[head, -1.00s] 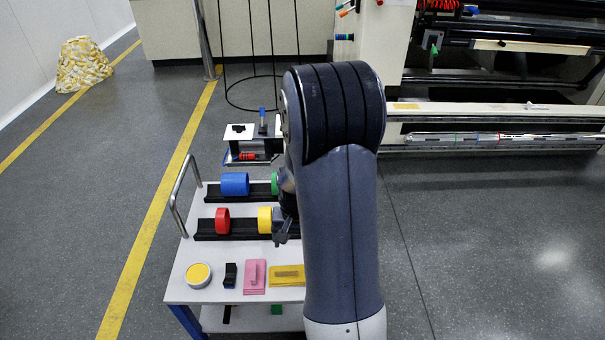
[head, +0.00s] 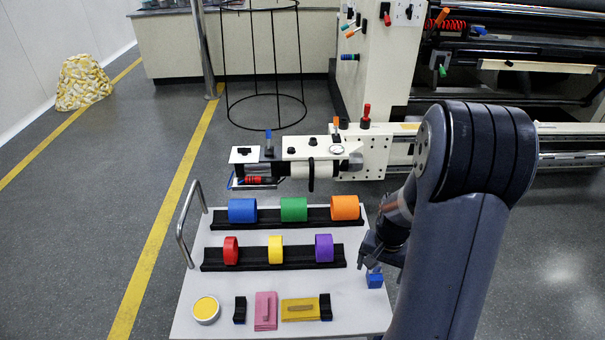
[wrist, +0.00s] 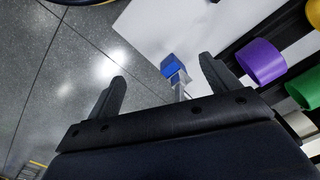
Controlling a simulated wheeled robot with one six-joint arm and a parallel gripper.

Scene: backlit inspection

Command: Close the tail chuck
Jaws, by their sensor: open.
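A cream machine unit (head: 310,150) stands behind the cart in the head view. It carries a blue lever (head: 268,142), an orange lever (head: 336,126) and a red lever (head: 367,113). A dark upright bar (head: 311,176) crosses its pale roller. I cannot tell which part is the tail chuck. My gripper (head: 372,256) is at the cart's right side, in front of the machine, apart from it. In the wrist view its fingers (wrist: 163,70) are spread with nothing held. A blue block (wrist: 171,65) on a grey stem shows between and beyond the fingertips.
The white cart (head: 215,290) holds two black racks with coloured rings, including an orange ring (head: 345,207) and a purple ring (head: 324,247). A yellow tin (head: 206,309) and pads lie in front. A black wire hoop (head: 265,110) stands behind. Floor at right is clear.

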